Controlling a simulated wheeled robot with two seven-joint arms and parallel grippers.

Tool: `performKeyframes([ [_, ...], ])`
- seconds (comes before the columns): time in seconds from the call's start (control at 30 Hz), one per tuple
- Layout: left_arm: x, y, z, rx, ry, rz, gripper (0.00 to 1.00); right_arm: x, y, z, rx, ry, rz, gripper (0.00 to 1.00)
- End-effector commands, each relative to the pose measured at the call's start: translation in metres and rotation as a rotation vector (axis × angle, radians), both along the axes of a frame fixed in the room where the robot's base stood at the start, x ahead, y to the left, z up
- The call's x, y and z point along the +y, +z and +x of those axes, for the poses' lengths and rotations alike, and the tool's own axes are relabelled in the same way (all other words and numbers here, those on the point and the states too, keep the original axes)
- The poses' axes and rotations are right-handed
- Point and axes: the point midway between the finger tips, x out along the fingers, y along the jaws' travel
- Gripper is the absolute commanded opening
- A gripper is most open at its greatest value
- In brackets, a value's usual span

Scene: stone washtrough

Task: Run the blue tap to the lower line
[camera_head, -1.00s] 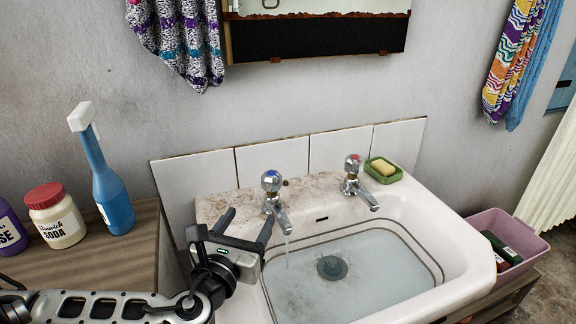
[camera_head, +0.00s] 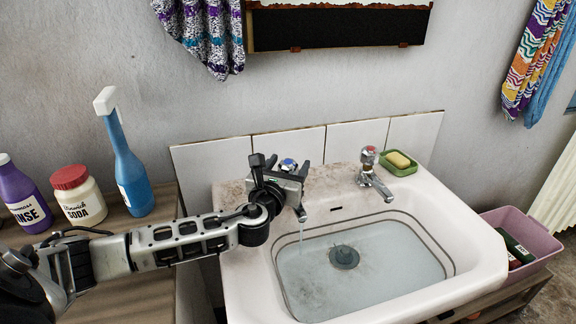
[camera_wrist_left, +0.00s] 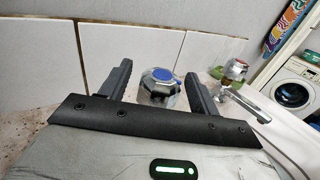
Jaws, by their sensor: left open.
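The blue tap (camera_head: 288,165) stands at the back left of the basin (camera_head: 480,262). Its blue-capped handle shows between my left gripper's fingers in the left wrist view (camera_wrist_left: 160,82). My left gripper (camera_head: 282,168) is open around the handle; I cannot tell whether the fingers touch it. A thin stream of water (camera_head: 301,235) falls from the spout. Water (camera_head: 385,258) stands in the basin, covering the dark drain fitting (camera_head: 344,257). Two dark lines run around the basin wall; the water surface appears just below the lower line (camera_head: 432,238). My right gripper is out of view.
The red tap (camera_head: 372,175) stands to the right, with a green soap dish (camera_head: 399,168) beside it. A blue spray bottle (camera_head: 126,160), a soda jar (camera_head: 80,197) and a purple bottle (camera_head: 24,198) stand on the left counter. A pink tub (camera_head: 540,245) sits right of the basin.

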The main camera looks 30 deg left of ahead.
Motion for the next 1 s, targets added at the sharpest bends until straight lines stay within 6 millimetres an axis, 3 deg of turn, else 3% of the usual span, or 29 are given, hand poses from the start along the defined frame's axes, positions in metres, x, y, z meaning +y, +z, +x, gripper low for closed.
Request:
performKeyframes([
  [0.3,0.0004,-0.0002,0.0024,0.001,-0.001,0.000,0.62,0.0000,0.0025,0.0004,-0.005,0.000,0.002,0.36],
  [0.47,0.0003,-0.0002,0.0022,0.000,-0.001,0.000,0.17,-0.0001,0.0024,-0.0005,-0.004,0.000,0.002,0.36],
  [0.77,0.0009,-0.0007,0.0018,0.000,-0.024,0.000,0.17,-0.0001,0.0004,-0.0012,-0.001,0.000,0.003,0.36],
  [1.0,0.0015,-0.0022,0.0019,0.000,-0.143,0.004,0.17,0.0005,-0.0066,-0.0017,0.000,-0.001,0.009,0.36],
])
